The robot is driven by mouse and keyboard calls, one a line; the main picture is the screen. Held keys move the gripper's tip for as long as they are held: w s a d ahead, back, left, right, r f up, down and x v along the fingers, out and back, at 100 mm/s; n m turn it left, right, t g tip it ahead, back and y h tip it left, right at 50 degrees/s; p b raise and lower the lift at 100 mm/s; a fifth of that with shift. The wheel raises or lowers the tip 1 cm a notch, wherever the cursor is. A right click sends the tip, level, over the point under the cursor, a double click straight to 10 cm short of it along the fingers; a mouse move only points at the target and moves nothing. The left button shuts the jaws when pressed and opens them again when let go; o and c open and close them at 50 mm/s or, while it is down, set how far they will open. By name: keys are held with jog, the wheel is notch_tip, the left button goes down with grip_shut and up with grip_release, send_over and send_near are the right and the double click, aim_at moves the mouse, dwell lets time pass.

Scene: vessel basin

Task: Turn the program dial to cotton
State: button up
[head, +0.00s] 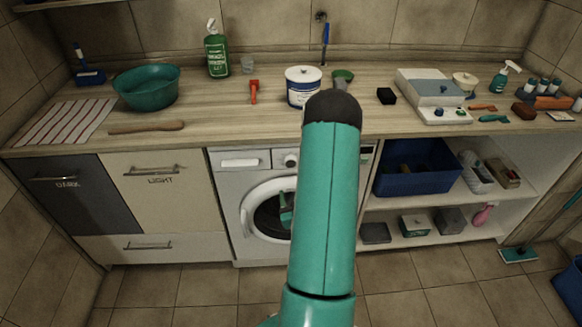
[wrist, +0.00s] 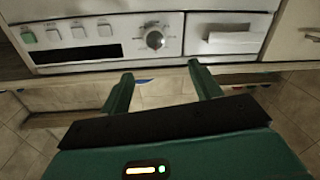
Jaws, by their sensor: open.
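The program dial (wrist: 155,39) is a round silver knob on the white control panel of the washing machine. In the wrist view, which looks upside down, it sits between the push buttons and the detergent drawer (wrist: 230,38). It also shows in the head view (head: 290,160), close beside my arm. The marks around it are too small to read, so its setting cannot be told. My gripper (wrist: 160,72) has two green fingers spread apart and empty. Their tips appear just below the dial in the wrist picture, apart from it. My arm hides part of the washing machine (head: 225,190) in the head view.
The wooden countertop (head: 220,118) overhangs the panel and carries a white tub (head: 303,87), a green basin (head: 147,88) and several other items. Cabinet drawers (head: 160,190) stand left of the machine, and open shelves (head: 440,225) stand right. The floor in front is mostly clear.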

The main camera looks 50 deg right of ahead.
aim_at(291, 163)
jog(key=shift+h, duration=0.3)
jog(key=x, duration=1.3)
jog(key=shift+s+d+f, duration=0.15)
jog(key=shift+d+f, duration=0.05)
jog(key=shift+d, duration=0.05)
jog(key=shift+c, duration=0.4)
jog(key=c, duration=0.9)
jog(key=shift+m, duration=0.4)
